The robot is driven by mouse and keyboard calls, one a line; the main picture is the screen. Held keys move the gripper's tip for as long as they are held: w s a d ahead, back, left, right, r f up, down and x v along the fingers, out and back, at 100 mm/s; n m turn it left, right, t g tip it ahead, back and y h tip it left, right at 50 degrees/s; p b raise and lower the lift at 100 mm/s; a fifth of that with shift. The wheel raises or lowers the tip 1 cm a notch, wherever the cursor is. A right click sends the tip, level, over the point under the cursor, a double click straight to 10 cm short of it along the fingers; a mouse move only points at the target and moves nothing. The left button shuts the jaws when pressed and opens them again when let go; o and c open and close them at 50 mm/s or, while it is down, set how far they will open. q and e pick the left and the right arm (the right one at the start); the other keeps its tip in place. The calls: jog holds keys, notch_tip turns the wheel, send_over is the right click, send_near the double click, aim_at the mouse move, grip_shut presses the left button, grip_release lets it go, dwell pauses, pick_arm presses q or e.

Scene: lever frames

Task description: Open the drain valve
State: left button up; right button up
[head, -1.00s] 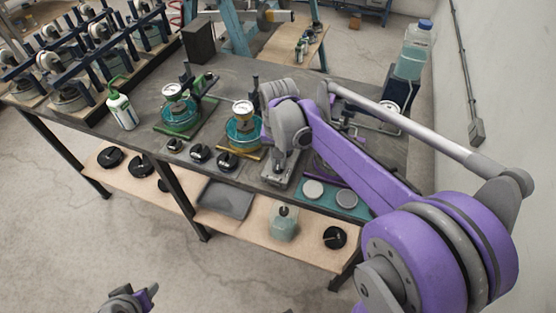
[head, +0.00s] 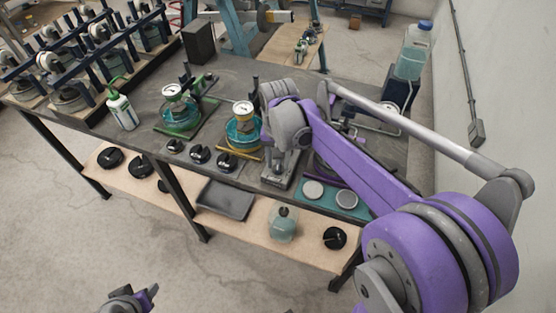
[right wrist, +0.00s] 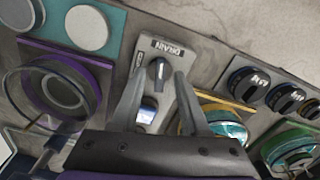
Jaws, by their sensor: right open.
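The drain valve is a grey block with a black knob (right wrist: 158,72) and a plate reading DRAIN (right wrist: 168,46), seen upside down in the right wrist view. The knob's bar lies roughly along the block's length. My right gripper (right wrist: 161,78) is open, with one finger on each side of the knob in that view; I cannot tell whether they touch it. In the head view my right gripper (head: 282,166) is over the grey block (head: 277,180) at the table's front edge and hides most of it. My left gripper (head: 138,300) shows only partly, low at the left, away from the table.
Two teal vessels with gauges (head: 180,112) stand left of the valve, with black knobs (head: 200,154) before them. A teal mat (head: 328,205) with two pale discs lies to the right. A teal jar (head: 283,226) stands on the lower shelf. A wall borders the right side.

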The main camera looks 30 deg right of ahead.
notch_tip(320, 180, up, 11)
jog(key=shift+p, duration=0.3)
jog(key=shift+f, duration=0.15)
dwell(0.6)
jog(key=s+a+f+n+t, duration=0.2)
jog(key=s+a+f+n, duration=0.1)
jog(key=s+f, duration=0.3)
jog(key=s+a+f+n+t, duration=0.3)
jog(key=s+a+f+n, duration=0.1)
jog(key=s+f, duration=0.3)
jog(key=shift+s+t, duration=0.3)
jog(key=shift+s, duration=0.6)
